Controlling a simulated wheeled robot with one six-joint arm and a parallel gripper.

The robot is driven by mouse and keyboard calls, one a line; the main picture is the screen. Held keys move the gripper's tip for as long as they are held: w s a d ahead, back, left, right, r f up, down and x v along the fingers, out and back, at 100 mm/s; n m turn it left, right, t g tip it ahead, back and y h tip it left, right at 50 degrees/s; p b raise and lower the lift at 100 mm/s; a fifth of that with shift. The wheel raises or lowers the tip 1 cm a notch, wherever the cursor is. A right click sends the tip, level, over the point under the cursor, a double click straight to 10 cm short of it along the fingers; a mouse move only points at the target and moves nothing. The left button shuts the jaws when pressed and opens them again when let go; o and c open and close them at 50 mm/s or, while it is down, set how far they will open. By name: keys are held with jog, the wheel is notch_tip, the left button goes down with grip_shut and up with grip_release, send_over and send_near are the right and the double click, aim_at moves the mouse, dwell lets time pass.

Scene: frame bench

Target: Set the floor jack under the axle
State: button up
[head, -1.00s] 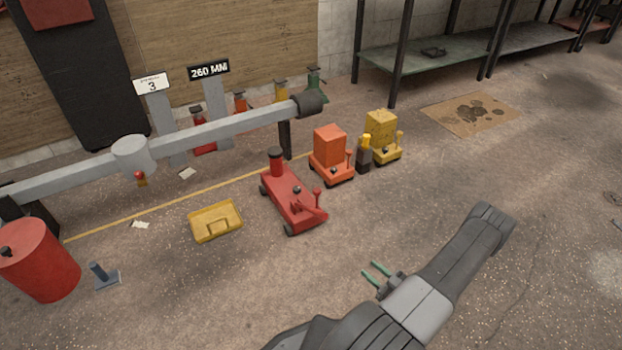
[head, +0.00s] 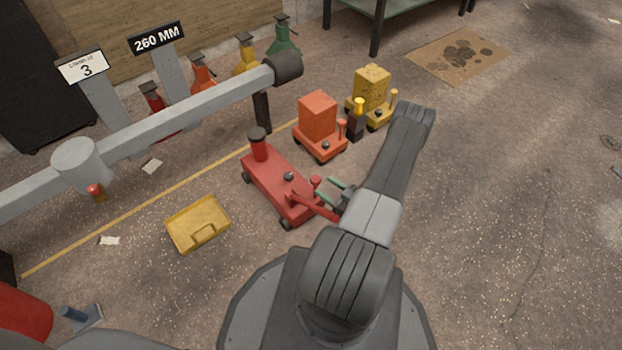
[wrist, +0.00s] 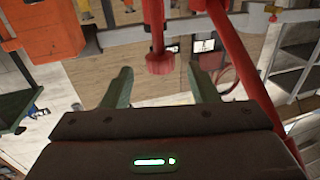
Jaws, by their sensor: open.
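The red floor jack (head: 268,178) stands on the floor in front of the grey axle beam (head: 180,112), its tall dark-capped post (head: 258,146) at the far end, short of the beam. A small red knobbed post (head: 316,184) and a red handle bar are at its near end. My gripper (head: 329,188) is open, with green fingers beside that near end. In the wrist view, a red knobbed post (wrist: 160,60) shows between the open fingers of my gripper (wrist: 163,74), seemingly beyond their tips. I see no contact.
An orange machine (head: 318,122) and a yellow one (head: 371,92) stand to the right, with a dark yellow-topped post (head: 357,120) between. A yellow tray (head: 197,224) lies left of the jack. Coloured stands line up behind the beam.

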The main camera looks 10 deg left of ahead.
jog(key=b+x, duration=0.1)
jog(key=x, duration=0.6)
jog(key=shift+a+b, duration=0.15)
jog(key=shift+b, duration=0.2)
grip_shut()
